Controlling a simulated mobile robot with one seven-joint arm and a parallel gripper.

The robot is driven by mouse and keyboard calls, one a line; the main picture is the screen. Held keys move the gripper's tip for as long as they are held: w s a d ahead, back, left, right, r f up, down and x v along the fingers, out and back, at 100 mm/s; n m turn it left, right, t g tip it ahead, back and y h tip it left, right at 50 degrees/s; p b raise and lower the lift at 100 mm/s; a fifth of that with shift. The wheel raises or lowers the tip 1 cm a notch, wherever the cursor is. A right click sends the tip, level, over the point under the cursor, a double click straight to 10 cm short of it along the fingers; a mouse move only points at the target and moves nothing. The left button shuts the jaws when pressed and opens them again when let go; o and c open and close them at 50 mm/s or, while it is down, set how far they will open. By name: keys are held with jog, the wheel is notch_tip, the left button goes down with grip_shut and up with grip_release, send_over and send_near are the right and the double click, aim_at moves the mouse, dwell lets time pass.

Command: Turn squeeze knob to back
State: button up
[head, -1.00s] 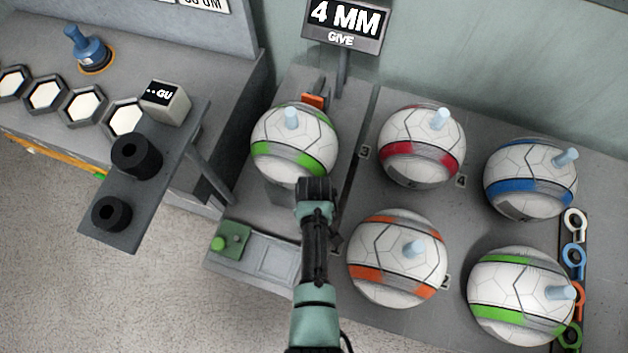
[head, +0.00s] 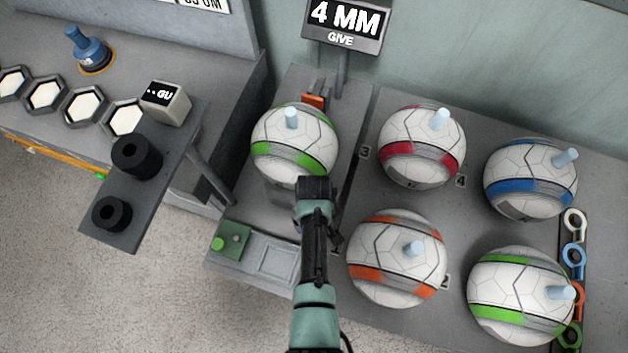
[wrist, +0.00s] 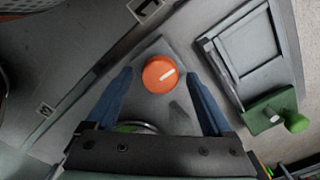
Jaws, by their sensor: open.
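In the wrist view the line slants to the upper right. My gripper (wrist: 160,74) is open, with one blue finger on each side of the knob; I cannot tell whether they touch it. In the head view my gripper (head: 316,190) is at the front of the green-banded ball (head: 290,132) on the press. The knob is hidden there. A sign (head: 345,24) behind the press reads "4 MM GIVE".
A green button box (head: 232,241) and a recessed panel (head: 275,261) lie at the front left of the press. Several other balls, such as the orange-banded ball (head: 392,242), stand to the right. A shelf with black rings (head: 135,155) is at the left.

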notch_tip(320, 180, up, 12)
jog(key=shift+r+p, duration=0.25)
jog(key=shift+p, duration=0.15)
dwell(0.5)
jog(key=w+r+m+t, duration=0.2)
jog(key=w+r+t, duration=0.7)
jog(key=w+r, duration=0.9)
notch_tip(320, 180, up, 20)
jog(key=w+m+t, duration=0.1)
jog(key=w+t, duration=0.2)
jog(key=t, duration=0.3)
jog(key=s+r+m+t, duration=0.1)
jog(key=s+r+t, duration=0.15)
jog(key=r, duration=0.65)
jog(key=s+r+t, duration=0.2)
jog(key=r+t, duration=0.1)
jog(key=r, duration=0.7)
jog(key=s+r+m+t, duration=0.1)
jog(key=s+r+t, duration=0.6)
jog(key=s+r, duration=0.5)
notch_tip(320, 180, up, 4)
jog(key=shift+s+f+m, duration=0.2)
jog(key=shift+s+m, duration=0.05)
jog(key=shift+m, duration=0.05)
